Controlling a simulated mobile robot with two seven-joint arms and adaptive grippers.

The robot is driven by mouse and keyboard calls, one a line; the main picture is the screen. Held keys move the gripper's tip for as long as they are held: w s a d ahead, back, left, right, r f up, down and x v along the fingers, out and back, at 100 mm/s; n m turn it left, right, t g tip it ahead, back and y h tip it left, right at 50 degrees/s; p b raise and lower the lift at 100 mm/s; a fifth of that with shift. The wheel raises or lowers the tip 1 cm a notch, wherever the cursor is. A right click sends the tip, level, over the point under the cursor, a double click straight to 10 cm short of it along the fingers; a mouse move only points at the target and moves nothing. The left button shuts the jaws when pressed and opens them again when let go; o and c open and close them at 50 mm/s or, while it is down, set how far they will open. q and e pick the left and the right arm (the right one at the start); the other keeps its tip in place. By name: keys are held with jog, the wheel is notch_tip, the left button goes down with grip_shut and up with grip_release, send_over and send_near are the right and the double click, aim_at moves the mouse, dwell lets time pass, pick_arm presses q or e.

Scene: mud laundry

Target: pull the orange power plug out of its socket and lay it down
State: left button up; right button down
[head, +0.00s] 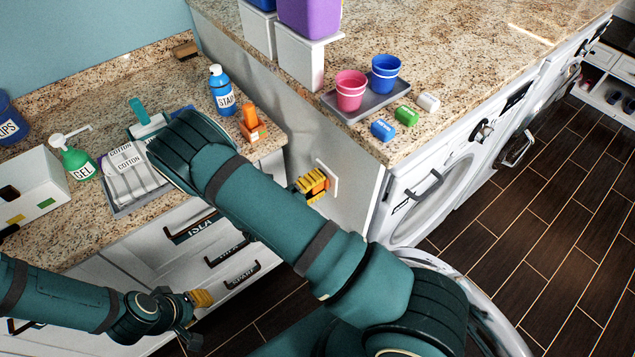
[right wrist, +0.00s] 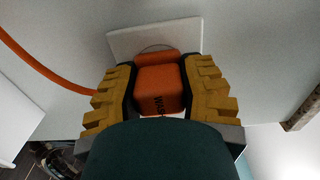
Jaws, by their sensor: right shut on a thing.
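The orange power plug (right wrist: 160,88) is a block with dark lettering, in front of the white socket plate (right wrist: 125,42). It sits close against the plate; I cannot tell how deep it is in. My right gripper (right wrist: 160,96) has a yellow finger on each side of the plug and is shut on it. In the head view the right gripper (head: 312,185) is at the grey side panel, beside the socket plate (head: 333,180), and largely covers the plug. My left gripper (head: 200,300) is low in front of the drawers, its fingers too small to judge.
An orange cord (right wrist: 38,68) runs off to the left in the wrist view. The left counter holds a blue bottle (head: 222,92), an orange item (head: 251,120) and a green bottle (head: 78,162). A grey tray (head: 342,105) with cups stands on the higher counter.

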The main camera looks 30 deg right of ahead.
jog(key=shift+a, duration=0.1)
jog(key=shift+s+a, duration=0.2)
jog(key=shift+a, duration=2.6)
